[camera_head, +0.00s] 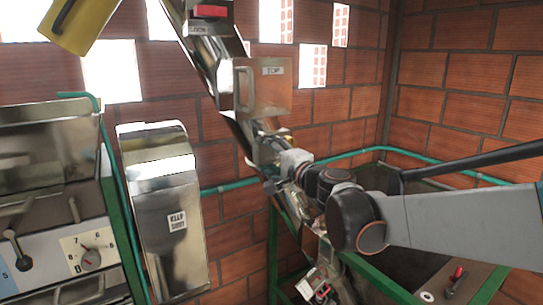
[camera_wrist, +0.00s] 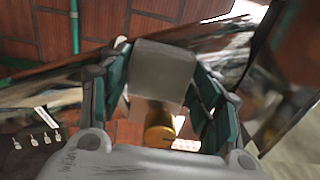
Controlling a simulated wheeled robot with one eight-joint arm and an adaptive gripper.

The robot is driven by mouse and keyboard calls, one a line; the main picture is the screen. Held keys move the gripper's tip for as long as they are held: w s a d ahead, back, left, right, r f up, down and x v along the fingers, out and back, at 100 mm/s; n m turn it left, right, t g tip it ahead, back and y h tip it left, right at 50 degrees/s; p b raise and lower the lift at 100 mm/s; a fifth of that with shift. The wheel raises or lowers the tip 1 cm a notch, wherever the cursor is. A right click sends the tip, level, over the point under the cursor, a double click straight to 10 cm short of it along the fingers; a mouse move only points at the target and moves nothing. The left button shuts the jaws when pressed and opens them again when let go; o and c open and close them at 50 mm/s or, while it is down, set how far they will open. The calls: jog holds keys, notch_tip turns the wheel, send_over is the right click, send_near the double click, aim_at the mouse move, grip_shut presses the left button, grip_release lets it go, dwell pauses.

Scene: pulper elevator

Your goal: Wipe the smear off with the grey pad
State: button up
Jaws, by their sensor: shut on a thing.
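The grey pad (camera_wrist: 163,72) is a pale grey block between the two teal-lined fingers of my gripper (camera_wrist: 165,85) in the wrist view. My gripper is shut on it. A yellow rounded part (camera_wrist: 160,125) shows just below the pad between the fingers; I cannot tell whether it belongs to the pad. In the head view my gripper (camera_head: 272,152) is at the sloping metal elevator chute (camera_head: 243,130), below a metal box marked TOP (camera_head: 263,88). The pad is hard to make out there, and I cannot tell whether it touches metal. I cannot make out the smear clearly.
A curved metal cover (camera_head: 165,230) and a control panel with a dial (camera_head: 90,258) stand at left. A green pipe (camera_head: 340,156) runs along the brick wall (camera_head: 450,70). A green frame (camera_head: 375,275) and a red switch (camera_head: 455,277) are at lower right.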

jog(key=shift+w+d+f+b, duration=0.2)
jog(key=shift+d+b, duration=0.1)
jog(key=shift+b, duration=0.1)
jog(key=shift+r, duration=0.1)
dwell(1.8)
jog(key=shift+r, duration=0.15)
jog(key=shift+r, duration=0.3)
dwell(0.5)
jog(key=shift+s+d, duration=0.1)
jog(key=shift+s, duration=0.05)
